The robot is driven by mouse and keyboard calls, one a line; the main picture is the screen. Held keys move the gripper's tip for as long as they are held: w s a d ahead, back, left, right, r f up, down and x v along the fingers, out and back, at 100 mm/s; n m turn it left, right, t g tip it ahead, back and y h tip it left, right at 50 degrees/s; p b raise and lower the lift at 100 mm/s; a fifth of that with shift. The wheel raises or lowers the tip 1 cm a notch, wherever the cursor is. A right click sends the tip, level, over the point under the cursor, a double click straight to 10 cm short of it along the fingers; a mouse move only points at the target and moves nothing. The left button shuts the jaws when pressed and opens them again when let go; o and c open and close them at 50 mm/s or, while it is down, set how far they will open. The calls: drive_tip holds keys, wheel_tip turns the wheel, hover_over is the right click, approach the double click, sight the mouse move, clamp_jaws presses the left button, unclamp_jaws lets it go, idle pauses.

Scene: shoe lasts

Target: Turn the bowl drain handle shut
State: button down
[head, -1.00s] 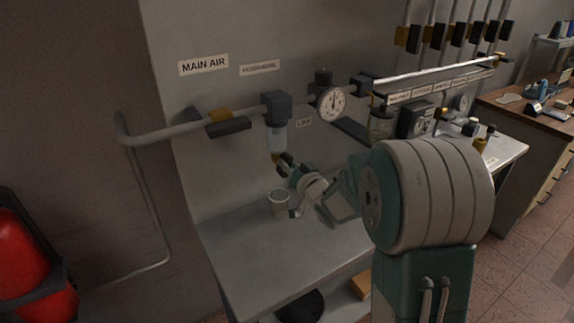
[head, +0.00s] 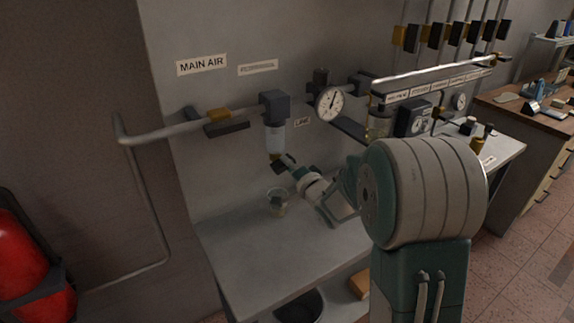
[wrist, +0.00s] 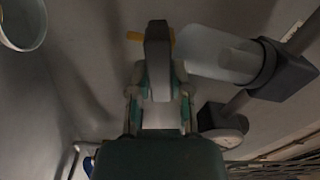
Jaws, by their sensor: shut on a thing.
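The clear filter bowl (head: 275,138) hangs under its dark head on the air line. The yellow drain fitting (head: 275,156) is at its bottom, with the dark drain handle (head: 284,163) beside it. My gripper (head: 290,169) reaches up from the lower right and is shut on this handle. The clear bowl (wrist: 218,54) lies to the right there. The fingers partly hide the handle, and its exact angle is hard to tell.
A small cup (head: 278,203) stands on the grey bench (head: 235,250) below the drain; its rim shows in the wrist view (wrist: 22,22). A round gauge (head: 329,103) and the main pipe (head: 165,134) run close by. The front left of the bench is clear.

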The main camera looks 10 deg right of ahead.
drive_tip(key=shift+d+f+m, duration=0.1)
drive_tip(key=shift+f+m, duration=0.1)
drive_tip(key=shift+m, duration=1.4)
drive_tip(key=shift+f, duration=0.1)
drive_tip(key=c, duration=0.6)
unclamp_jaws()
drive_tip(key=shift+o, duration=0.2)
drive_tip(key=v, duration=1.2)
drive_tip(key=shift+w, duration=0.1)
